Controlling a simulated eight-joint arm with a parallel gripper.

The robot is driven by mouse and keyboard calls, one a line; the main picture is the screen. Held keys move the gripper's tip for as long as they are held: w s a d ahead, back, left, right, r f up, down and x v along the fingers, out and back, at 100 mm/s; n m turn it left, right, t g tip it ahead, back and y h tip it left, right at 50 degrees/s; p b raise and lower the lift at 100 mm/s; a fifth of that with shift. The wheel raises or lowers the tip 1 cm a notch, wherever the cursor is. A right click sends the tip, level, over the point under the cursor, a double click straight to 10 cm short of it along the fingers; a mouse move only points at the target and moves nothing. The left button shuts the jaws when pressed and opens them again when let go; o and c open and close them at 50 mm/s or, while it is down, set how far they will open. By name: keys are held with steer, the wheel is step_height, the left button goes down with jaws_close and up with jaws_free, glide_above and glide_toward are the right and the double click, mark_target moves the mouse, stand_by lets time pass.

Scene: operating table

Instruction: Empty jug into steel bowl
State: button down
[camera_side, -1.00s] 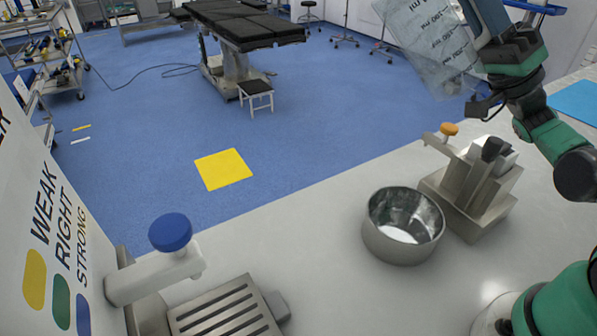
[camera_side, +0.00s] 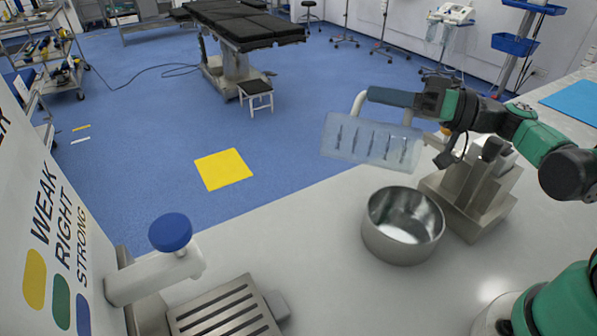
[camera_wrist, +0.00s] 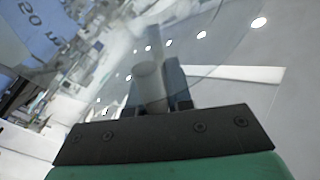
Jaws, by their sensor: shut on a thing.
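The clear jug (camera_side: 370,140) is in the air in the side view, tipped onto its side, above and to the left of the steel bowl (camera_side: 400,250). Its dark markings show on the wall facing the camera. My gripper (camera_side: 372,97) is shut on the jug's pale handle (camera_side: 357,103). In the wrist view the handle (camera_wrist: 150,85) stands between the dark fingers, with the see-through jug wall (camera_wrist: 215,35) beyond. The bowl stands upright on the pale counter, and its inside is shiny. I cannot tell whether the jug holds liquid.
A steel dispenser-like stand (camera_side: 470,190) is right behind the bowl, with its top partly hidden by my arm. A tap with a blue knob (camera_side: 170,232) and a slotted steel grate (camera_side: 225,310) are at the left. The counter (camera_side: 310,235) between them is clear.

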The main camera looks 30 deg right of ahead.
steer(key=shift+w+a+f+g+h+p, duration=0.15)
steer(key=shift+w+a+f+g+h, duration=1.25)
steer(key=shift+f+g+h, duration=0.8)
steer(key=shift+w+a+f+g+h+p, duration=0.1)
steer(key=shift+w+a+f+g+h, duration=1.25)
steer(key=shift+f+g+h, duration=0.9)
steer(key=shift+w+a+f+g+h+p, duration=0.15)
steer(key=shift+w+a+f+g+h, duration=1.3)
steer(key=shift+f+g, duration=1.2)
steer(key=shift+w+d+f+t+h, duration=0.15)
steer(key=shift+d+f+t+h, duration=0.1)
steer(key=shift+d+t+h, duration=0.05)
